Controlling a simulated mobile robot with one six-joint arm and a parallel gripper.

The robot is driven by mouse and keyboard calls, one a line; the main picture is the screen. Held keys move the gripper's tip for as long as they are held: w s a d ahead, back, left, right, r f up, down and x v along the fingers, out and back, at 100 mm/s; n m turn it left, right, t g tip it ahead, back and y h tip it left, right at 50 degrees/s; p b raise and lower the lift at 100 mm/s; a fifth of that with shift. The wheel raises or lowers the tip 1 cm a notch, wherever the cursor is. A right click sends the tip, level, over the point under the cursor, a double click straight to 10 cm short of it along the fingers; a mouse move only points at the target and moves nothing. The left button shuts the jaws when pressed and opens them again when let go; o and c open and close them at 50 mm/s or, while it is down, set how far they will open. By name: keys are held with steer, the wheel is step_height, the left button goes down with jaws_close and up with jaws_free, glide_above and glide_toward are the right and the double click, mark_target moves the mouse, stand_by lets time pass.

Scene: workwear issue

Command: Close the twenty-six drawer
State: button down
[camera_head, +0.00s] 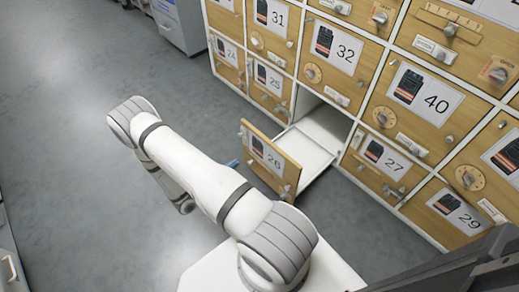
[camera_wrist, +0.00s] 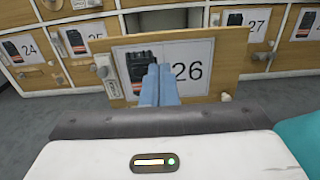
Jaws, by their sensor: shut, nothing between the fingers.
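The twenty-six drawer (camera_head: 262,160) is pulled out of the bottom row of the cabinet, its white inside showing behind a wooden front. In the wrist view its front (camera_wrist: 224,50), with the 26 label, stands straight ahead. My gripper (camera_wrist: 159,70) is shut and empty, its blue fingers pointing at the label and covering part of it. Whether the fingertips touch the front I cannot tell. In the head view only a bit of blue fingertip (camera_head: 233,163) shows beside the drawer front; the rest of the gripper is hidden behind my arm.
Drawers 25 (camera_head: 269,79) and 27 (camera_head: 384,159) flank the opening and look shut. Other numbered drawers rise above. A grey cabinet (camera_head: 182,24) stands at the back left. The grey floor (camera_head: 70,100) to the left is clear.

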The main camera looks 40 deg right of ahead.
mark_target(265, 141)
steer(key=d+b, duration=0.1)
steer(key=d, duration=0.3)
steer(key=d+b, duration=0.1)
steer(key=d, duration=0.3)
steer(key=w+d+b, duration=0.1)
steer(key=d, duration=0.3)
steer(key=shift+d+f, duration=0.25)
steer(key=shift+d, duration=0.15)
steer(key=shift+d+r, duration=0.1)
steer(key=shift+d, duration=0.45)
steer(key=shift+w+d, duration=0.1)
